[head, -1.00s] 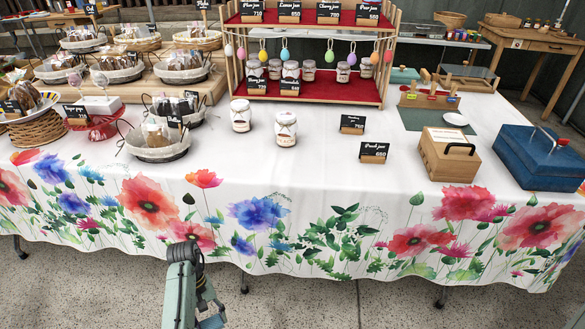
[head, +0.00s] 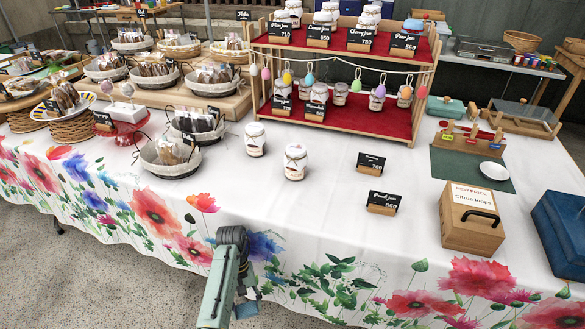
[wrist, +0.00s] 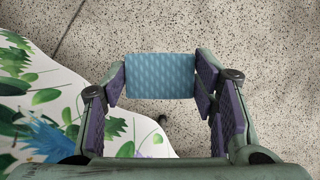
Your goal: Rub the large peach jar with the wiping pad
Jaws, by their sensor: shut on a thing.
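In the wrist view, my gripper (wrist: 160,77) is shut on the wiping pad, a light blue patterned block (wrist: 160,88) held between the purple-padded fingers. The pad is over the speckled floor beside the tablecloth edge, apart from any jar. In the head view, two pale jars with light lids stand upright on the white cloth: a nearer one (head: 295,163) and one behind it to the left (head: 254,140). Their labels are too small to read, so I cannot tell which is the large peach jar.
Price cards (head: 383,203) stand right of the jars, one reading Peach jam. A red-lined shelf (head: 340,113) with more jars stands behind. A wooden box (head: 470,217) and a blue box (head: 566,232) are on the right. Cloth around the jars is clear.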

